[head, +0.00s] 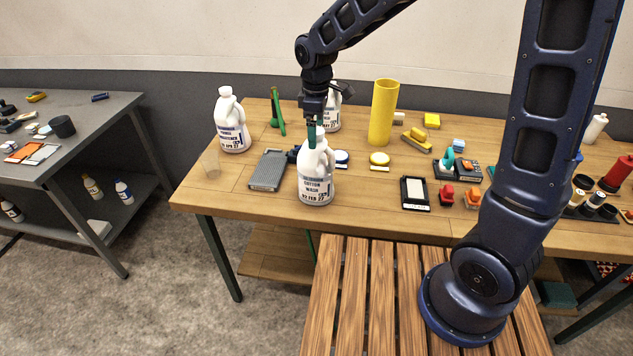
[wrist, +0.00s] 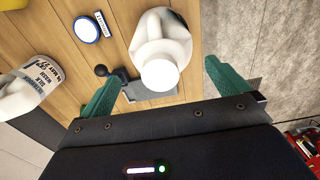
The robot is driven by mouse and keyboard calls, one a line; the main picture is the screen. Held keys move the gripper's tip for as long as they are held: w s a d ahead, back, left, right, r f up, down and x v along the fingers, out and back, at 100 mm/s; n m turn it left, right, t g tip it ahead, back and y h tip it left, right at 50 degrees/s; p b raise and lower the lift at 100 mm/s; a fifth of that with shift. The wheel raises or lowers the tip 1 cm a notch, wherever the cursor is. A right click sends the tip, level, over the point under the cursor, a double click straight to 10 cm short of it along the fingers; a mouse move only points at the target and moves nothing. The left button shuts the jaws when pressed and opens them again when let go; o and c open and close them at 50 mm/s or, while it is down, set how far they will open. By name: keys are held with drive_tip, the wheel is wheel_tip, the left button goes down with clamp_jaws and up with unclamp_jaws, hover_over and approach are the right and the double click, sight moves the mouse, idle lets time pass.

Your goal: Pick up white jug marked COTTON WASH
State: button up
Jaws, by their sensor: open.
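The white jug marked COTTON WASH (head: 316,187) stands upright on the wooden table near its front edge, label facing the head camera. In the wrist view its white cap and shoulders (wrist: 160,48) show between and just beyond the fingertips. My gripper (head: 312,138) points down over the jug's top; its green fingers (wrist: 162,72) are spread and empty in the wrist view. Whether a finger touches the jug, I cannot tell. Two similar white jugs stand on the table, one at the back left (head: 230,122) and one (head: 332,116) partly hidden behind my gripper.
A round white-and-blue item (head: 341,157) sits close behind right, with a yellow cylinder (head: 383,112) farther back. A slatted wooden bench (head: 372,295) stands in front.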

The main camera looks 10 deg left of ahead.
sight(317, 165)
drive_tip(key=shift+f, duration=1.85)
drive_tip(key=c, duration=2)
drive_tip(key=shift+r, duration=0.1)
drive_tip(key=shift+c, duration=0.6)
